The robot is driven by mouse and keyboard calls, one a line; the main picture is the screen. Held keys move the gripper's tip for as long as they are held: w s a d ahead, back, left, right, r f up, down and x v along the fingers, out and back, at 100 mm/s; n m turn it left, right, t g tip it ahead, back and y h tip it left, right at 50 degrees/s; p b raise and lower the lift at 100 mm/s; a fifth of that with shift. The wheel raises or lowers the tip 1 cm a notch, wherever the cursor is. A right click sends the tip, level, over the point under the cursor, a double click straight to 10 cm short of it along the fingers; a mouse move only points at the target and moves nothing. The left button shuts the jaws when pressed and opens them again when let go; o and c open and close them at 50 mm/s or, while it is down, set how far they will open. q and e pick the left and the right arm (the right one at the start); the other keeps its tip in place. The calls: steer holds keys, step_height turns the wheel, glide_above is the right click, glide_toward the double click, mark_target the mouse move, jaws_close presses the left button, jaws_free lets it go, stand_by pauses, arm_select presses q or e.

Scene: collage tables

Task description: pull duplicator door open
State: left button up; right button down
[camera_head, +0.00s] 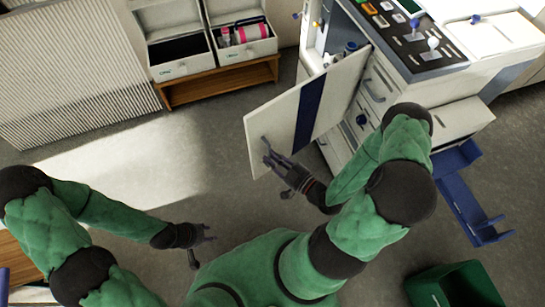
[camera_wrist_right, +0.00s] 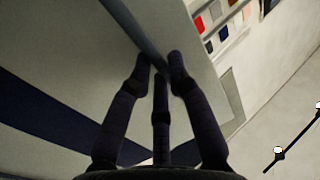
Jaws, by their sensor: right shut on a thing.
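The duplicator door (camera_head: 272,120) is a white panel with a dark blue stripe, and it stands swung out from the duplicator (camera_head: 385,85). My right gripper (camera_head: 274,163) is at the door's outer side, near its free edge. In the right wrist view, the fingers (camera_wrist_right: 160,66) are shut on the grey bar handle (camera_wrist_right: 130,23) of the door, whose pale face (camera_wrist_right: 50,55) fills the left. The fingers partly hide the handle. My left gripper (camera_head: 203,246) is open and empty over the floor, away from the door.
Two open white boxes (camera_head: 180,68) stand on a wooden bench (camera_head: 215,85) at the back. A blue tray part (camera_head: 465,195) juts out at the right, with a green bin (camera_head: 455,285) below it. The floor left of the door is clear.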

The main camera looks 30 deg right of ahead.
steer(key=c, duration=1.1)
jaws_free()
steer(key=shift+w+d+r, duration=0.1)
steer(key=shift+w+d, duration=0.15)
steer(key=shift+d, duration=0.35)
steer(key=shift+c, duration=0.2)
steer(key=shift+s, duration=0.1)
steer(key=shift+a, duration=0.25)
steer(key=shift+s, duration=0.15)
steer(key=v, duration=1.1)
steer(key=shift+s+d, duration=0.2)
steer(key=shift+s, duration=0.15)
